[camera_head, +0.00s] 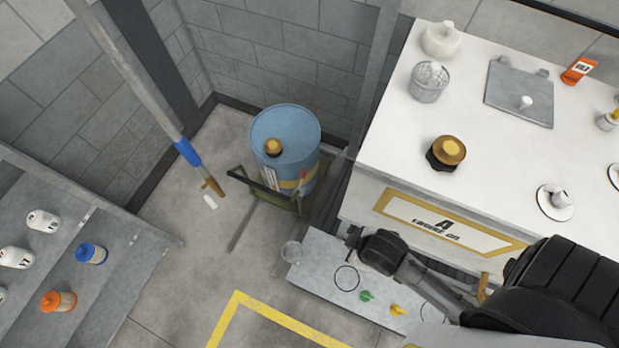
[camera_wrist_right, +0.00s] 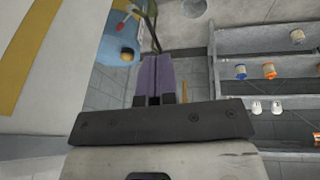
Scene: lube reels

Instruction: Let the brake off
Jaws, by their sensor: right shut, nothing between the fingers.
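A blue drum (camera_head: 284,140) with a yellow band stands on a green wheeled carrier (camera_head: 240,180) near the wall corner. A small lever with a red tip (camera_head: 302,175) rises at the drum's front right; I take it for the brake, and it also shows in the right wrist view (camera_wrist_right: 122,27). My right gripper (camera_head: 353,236) is at the front left of the white cabinet, to the right of and nearer than the lever, apart from it. In the wrist view its purple fingers (camera_wrist_right: 158,60) are shut and empty. My left gripper is not in view.
A pole with a blue band (camera_head: 187,152) hangs left of the drum. Shelves with bottles (camera_head: 92,253) stand at left.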

